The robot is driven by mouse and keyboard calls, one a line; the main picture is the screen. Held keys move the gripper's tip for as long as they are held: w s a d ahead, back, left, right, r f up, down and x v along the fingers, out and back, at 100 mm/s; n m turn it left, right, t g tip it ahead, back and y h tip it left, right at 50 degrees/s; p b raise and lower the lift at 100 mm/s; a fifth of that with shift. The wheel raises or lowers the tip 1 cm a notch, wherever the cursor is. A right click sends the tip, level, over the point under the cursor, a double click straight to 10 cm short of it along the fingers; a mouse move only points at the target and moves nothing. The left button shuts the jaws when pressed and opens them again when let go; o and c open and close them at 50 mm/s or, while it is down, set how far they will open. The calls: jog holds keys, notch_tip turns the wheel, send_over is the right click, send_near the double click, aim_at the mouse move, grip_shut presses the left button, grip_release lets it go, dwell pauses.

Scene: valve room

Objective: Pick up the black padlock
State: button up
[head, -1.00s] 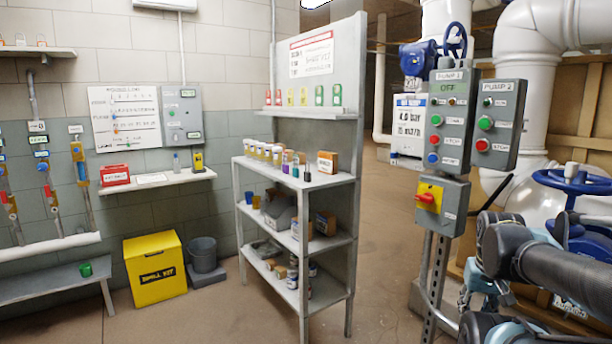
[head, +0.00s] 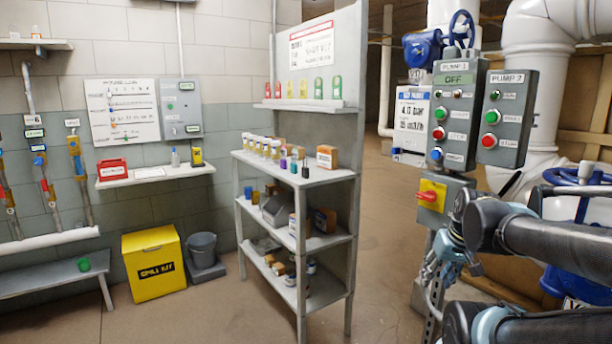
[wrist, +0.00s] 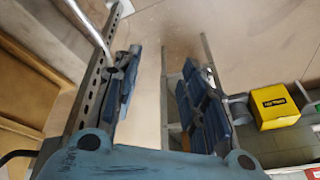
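I cannot make out a black padlock for certain in either view. In the head view a row of padlocks stands on the upper ledge of the grey shelf unit: red padlocks (head: 278,90) at left, yellow padlocks (head: 303,88) in the middle, green padlocks (head: 336,87) at right. A small dark item (head: 305,172) stands on the shelf board below, too small to identify. My gripper (wrist: 162,65) is open and empty in the wrist view, fingers well apart over floor. In the head view my gripper (head: 437,268) is at lower right, away from the shelves.
The pump control panel (head: 453,118) and its post stand close beside my arm. The grey shelf unit (head: 349,210) is at centre. A yellow spill kit bin (head: 155,268), a grey bucket (head: 203,250) and a bench (head: 52,277) are at left. Floor in front is clear.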

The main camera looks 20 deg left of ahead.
jog(key=w+a+r+n+t+y, duration=0.1)
jog(key=w+a+r+n+y, duration=0.15)
jog(key=w+a+r, duration=0.45)
jog(key=w+a+r+n+t+y, duration=0.2)
jog(key=w+a+y, duration=0.1)
jog(key=w+a, duration=0.4)
jog(key=n+t+y, duration=0.3)
jog(key=t+y, duration=0.1)
jog(key=y, duration=0.1)
send_near(308, 170)
jog(key=x, duration=0.5)
jog(key=shift+a+f, duration=0.15)
jog(key=shift+a, duration=0.2)
jog(key=shift+x, duration=3.25)
jog(key=shift+w+d, duration=0.1)
jog(key=shift+d, duration=0.05)
grip_shut()
